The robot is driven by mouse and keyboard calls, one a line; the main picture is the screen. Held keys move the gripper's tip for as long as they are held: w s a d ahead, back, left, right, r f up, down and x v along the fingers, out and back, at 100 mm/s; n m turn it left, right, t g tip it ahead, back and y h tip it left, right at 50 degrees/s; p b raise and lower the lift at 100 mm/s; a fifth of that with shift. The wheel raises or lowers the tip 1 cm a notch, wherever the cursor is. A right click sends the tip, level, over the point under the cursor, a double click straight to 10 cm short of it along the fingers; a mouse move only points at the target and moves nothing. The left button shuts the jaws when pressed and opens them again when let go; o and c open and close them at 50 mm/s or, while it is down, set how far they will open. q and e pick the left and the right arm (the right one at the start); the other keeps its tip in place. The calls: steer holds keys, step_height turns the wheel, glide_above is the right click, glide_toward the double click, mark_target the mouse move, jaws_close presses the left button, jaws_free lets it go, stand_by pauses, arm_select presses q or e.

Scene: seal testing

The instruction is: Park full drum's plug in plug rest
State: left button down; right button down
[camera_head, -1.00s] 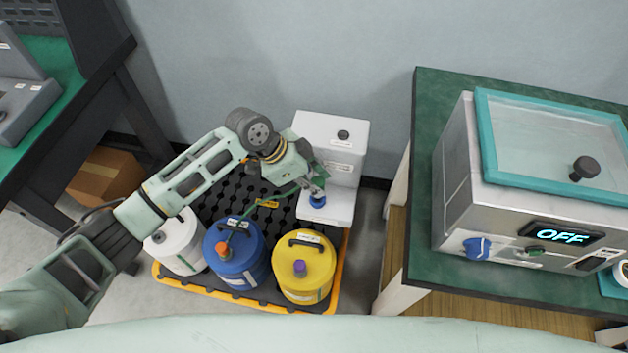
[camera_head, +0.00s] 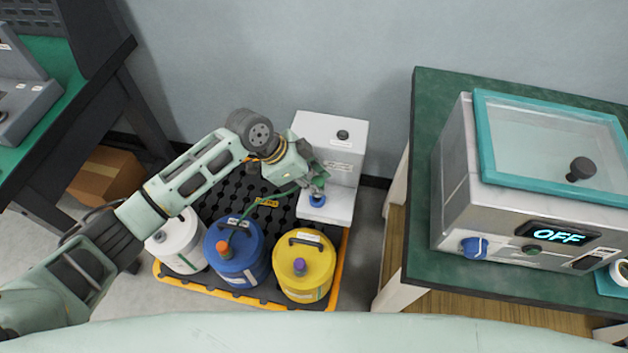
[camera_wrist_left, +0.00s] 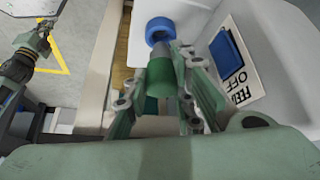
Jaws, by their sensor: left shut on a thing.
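My left gripper (camera_head: 318,184) is shut on a green cylindrical piece (camera_wrist_left: 162,78), seen between its fingers in the wrist view. I cannot tell whether this piece is a drum plug. Just ahead is a blue ring (camera_head: 317,200) on the ledge of a white feed unit (camera_head: 340,130); the ring also shows in the wrist view (camera_wrist_left: 160,30). A blue drum (camera_head: 237,262) has an orange cap and a green hose by it. A yellow drum (camera_head: 305,275) has a purple cap. A white drum (camera_head: 180,247) is partly behind my arm. My right gripper (camera_wrist_left: 38,38) shows small in the wrist view.
The drums and feed unit stand on a black pallet with a yellow edge (camera_head: 240,299). A blue switch (camera_wrist_left: 227,58) with a "FEED OFF" label is close to my left gripper. A green-topped bench (camera_head: 424,260) with a steel tank (camera_head: 460,200) stands to the right.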

arm_select(q)
steer(key=shift+f+b, duration=0.75)
steer(key=shift+f, duration=0.65)
steer(key=c, duration=1.4)
jaws_free()
steer(key=v, duration=1.2)
steer(key=shift+s+d, duration=0.1)
